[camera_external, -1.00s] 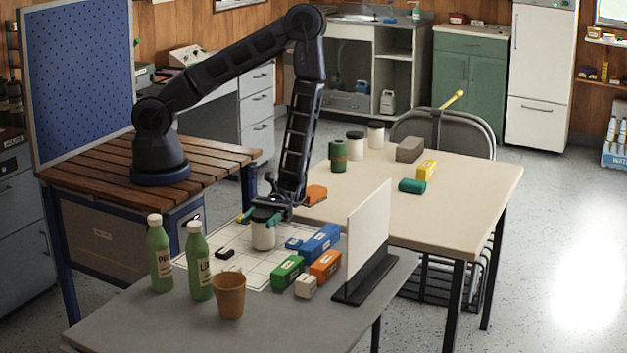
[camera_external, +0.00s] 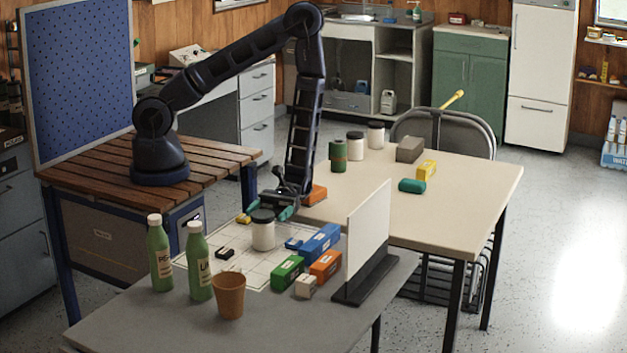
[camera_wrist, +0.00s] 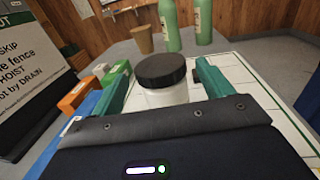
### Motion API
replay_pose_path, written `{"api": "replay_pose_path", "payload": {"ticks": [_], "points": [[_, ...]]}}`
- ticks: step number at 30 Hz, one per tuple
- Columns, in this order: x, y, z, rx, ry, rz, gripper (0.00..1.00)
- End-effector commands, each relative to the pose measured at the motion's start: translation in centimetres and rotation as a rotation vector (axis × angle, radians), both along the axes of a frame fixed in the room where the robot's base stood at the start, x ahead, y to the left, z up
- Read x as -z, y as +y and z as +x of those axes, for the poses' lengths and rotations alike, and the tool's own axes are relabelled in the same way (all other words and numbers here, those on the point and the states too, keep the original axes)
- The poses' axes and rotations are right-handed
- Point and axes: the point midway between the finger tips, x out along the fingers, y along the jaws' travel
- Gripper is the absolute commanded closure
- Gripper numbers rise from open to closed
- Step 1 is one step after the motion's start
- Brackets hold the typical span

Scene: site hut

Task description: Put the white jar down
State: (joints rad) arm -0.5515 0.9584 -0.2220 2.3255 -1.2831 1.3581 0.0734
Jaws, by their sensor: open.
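The white jar (camera_external: 263,235) with a black lid stands upright on the white gridded sheet (camera_external: 236,271) on the grey table. In the wrist view the jar (camera_wrist: 166,97) stands between and ahead of the two green fingers. My gripper (camera_external: 266,214) is open just behind and above the jar, with a finger to each side near lid height. In the wrist view my gripper (camera_wrist: 163,82) shows a gap on both sides of the jar. The jar's lower part is hidden there by the gripper body.
Blue (camera_external: 320,242), green (camera_external: 287,272) and orange (camera_external: 326,264) boxes stand right of the jar, before a white upright panel (camera_external: 367,230). Two green bottles (camera_external: 199,262) and a brown cup (camera_external: 229,295) stand in front. A small black block (camera_external: 225,253) lies left.

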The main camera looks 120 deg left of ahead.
Motion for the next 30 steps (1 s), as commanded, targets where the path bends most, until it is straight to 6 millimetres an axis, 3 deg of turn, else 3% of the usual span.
{"api": "replay_pose_path", "payload": {"ticks": [3, 9, 17, 20, 30], "points": [[0.0, 2.4, -0.3, -0.002, 0.0, 0.001, 0.21], [0.0, 5.3, -0.6, -0.001, -0.001, 0.0, 0.21], [-0.4, 6.7, -0.9, 0.013, -0.008, 0.01, 0.21], [-1.5, 6.5, -0.9, 0.046, -0.033, 0.038, 0.21], [-8.1, 5.3, -2.4, 0.269, -0.199, 0.24, 0.21]]}}
